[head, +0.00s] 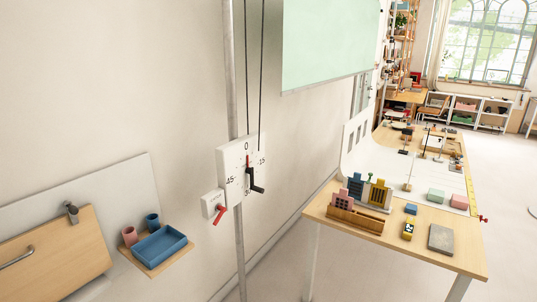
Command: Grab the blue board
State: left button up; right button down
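A blue building-shaped board (355,187) stands upright on the table at the right, partly hidden at its lower end. A pink board (342,197) is just left of it and a yellow board (378,194) to its right. A wooden holder (354,220) is in front of them. I cannot tell exactly how the blue board sits in it. Neither of my grippers is in view.
The wooden table (455,255) also carries a small blue block (411,209), a yellow block (408,231) and a grey slab (441,238). A dial panel (236,165) with a black crank is on the wall. A blue tray (159,246) sits on a small shelf. Floor at right is clear.

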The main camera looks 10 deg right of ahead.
aim_at(355, 186)
jog(key=i+l+z, duration=0.25)
jog(key=i+z, duration=0.25)
jog(key=i+l+z, duration=0.1)
jog(key=i+z, duration=0.35)
jog(key=i+j+z, duration=0.1)
jog(key=i+z, duration=0.4)
